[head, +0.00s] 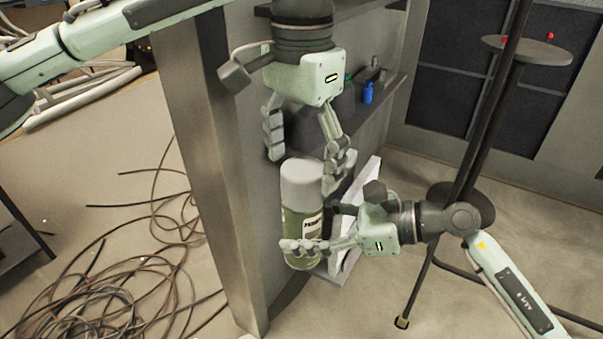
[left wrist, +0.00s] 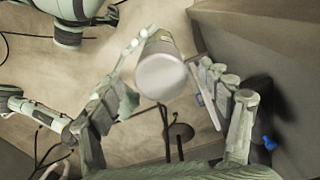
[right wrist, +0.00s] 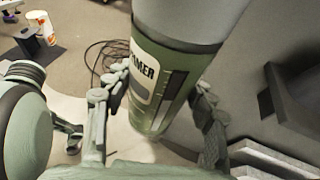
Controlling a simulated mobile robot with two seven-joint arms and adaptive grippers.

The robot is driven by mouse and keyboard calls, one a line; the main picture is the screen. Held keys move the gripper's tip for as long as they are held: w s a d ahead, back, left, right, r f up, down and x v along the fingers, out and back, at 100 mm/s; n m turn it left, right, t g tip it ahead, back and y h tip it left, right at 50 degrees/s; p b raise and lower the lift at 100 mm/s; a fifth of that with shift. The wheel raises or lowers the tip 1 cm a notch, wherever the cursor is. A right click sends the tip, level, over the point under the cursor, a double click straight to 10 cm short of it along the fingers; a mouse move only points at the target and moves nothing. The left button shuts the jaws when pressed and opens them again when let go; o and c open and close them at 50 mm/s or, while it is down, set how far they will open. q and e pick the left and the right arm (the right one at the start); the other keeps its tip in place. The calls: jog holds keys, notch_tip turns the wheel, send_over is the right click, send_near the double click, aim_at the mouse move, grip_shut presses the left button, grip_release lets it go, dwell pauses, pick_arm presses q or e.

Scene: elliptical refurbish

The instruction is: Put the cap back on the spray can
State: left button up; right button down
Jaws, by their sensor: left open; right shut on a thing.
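The green spray can (head: 302,225) is upright, with the grey cap (head: 302,178) on its top end. My right gripper (head: 308,240) is shut around the can's lower body from the right. In the right wrist view the can (right wrist: 150,85) stands between the fingers, its label partly showing, with the cap (right wrist: 190,18) above. My left gripper (head: 303,170) is open and points down over the can. In the left wrist view the round cap top (left wrist: 160,77) lies between the spread fingers, with no clear grip on it.
A grey metal shelf unit (head: 215,170) stands close behind and left of the can. A small blue bottle (head: 367,93) is on its shelf. A black stand (head: 460,190) rises at the right. Loose cables (head: 130,265) lie on the floor at the left.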

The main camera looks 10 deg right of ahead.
jog(key=shift+r, duration=0.1)
pick_arm(q)
notch_tip(320, 180, up, 9)
dwell(0.7)
